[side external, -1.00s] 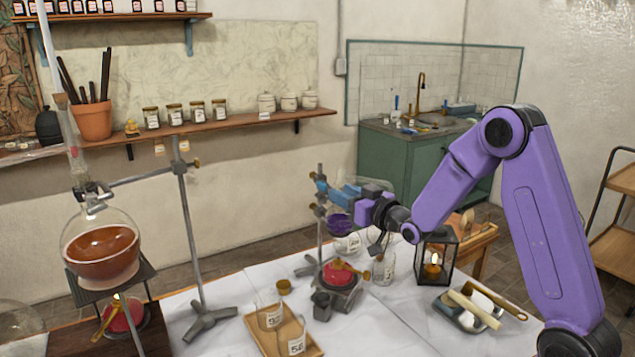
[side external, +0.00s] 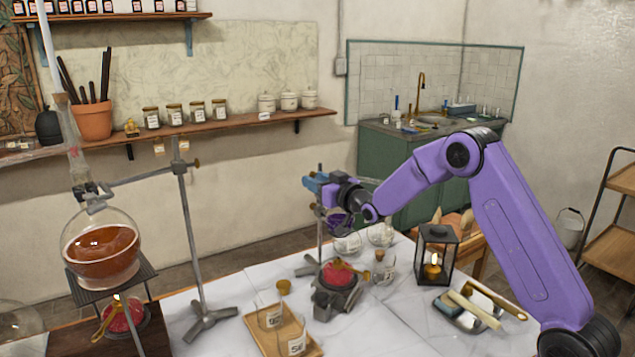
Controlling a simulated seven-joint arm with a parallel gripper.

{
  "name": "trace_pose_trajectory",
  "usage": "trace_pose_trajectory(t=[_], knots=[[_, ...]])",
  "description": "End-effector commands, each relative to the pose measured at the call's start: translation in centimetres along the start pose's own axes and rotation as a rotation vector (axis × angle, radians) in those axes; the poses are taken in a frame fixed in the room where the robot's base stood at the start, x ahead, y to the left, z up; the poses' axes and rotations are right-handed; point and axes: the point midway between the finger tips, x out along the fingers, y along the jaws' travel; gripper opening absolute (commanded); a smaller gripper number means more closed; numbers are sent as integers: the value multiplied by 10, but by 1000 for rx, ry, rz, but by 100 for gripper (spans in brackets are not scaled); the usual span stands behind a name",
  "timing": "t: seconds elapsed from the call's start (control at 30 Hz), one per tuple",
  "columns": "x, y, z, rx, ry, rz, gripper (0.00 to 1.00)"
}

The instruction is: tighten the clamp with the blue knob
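The small retort stand (side external: 320,240) rises behind the burner in the middle of the table. My gripper (side external: 322,186) is at the upper part of this stand, reaching in from the right. Blue shows at its tip, against the rod. I cannot tell there which blue is the clamp's knob and which is my fingers. The clamp is mostly hidden behind my gripper and wrist. Whether my fingers are open or shut on the knob is too small to tell.
A red burner (side external: 338,273) stands below the flask. A wooden tray with beakers (side external: 268,335), a glass bottle (side external: 384,268), a black lantern (side external: 435,256) and a metal tray (side external: 466,318) are near. A taller stand (side external: 190,240) and a large amber flask (side external: 101,250) are left.

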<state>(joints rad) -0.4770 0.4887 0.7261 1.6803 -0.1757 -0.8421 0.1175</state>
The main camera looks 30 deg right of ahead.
Motion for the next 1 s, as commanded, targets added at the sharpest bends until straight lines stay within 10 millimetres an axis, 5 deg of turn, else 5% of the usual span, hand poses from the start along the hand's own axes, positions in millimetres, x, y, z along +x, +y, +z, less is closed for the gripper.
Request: trace_pose_trajectory(t=[0.23, 0.37, 1.0], knots=[[0, 0, 0, 0, 0, 0, 38], [0, 0, 0, 0, 0, 0, 0], [0, 1, 0, 2, 2, 148, 0]])
